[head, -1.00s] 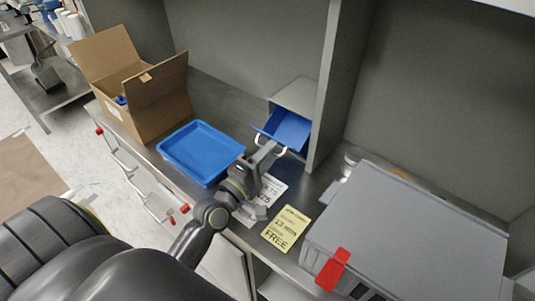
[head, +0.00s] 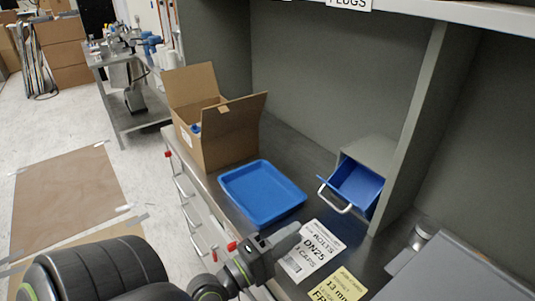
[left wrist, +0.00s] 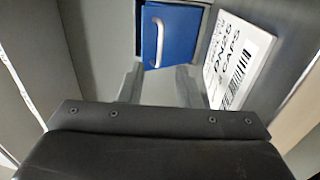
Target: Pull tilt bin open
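The blue tilt bin (head: 357,187) sits in a grey housing (head: 370,155) against the upright divider. It is tilted out, with its open top and inside showing. Its pale bar handle (head: 335,199) is free. In the left wrist view the bin (left wrist: 172,35) and its handle (left wrist: 156,38) are ahead of the fingers. My left gripper (head: 290,238) is in front of and below the bin, apart from the handle. Its two fingers (left wrist: 160,78) stand open with nothing between them. My right gripper is not in view.
A blue tray (head: 262,192) and an open cardboard box (head: 215,140) stand left of the bin. A white label card (head: 312,250) and a yellow card (head: 338,287) lie at the counter front. A grey case (head: 450,275) is at right.

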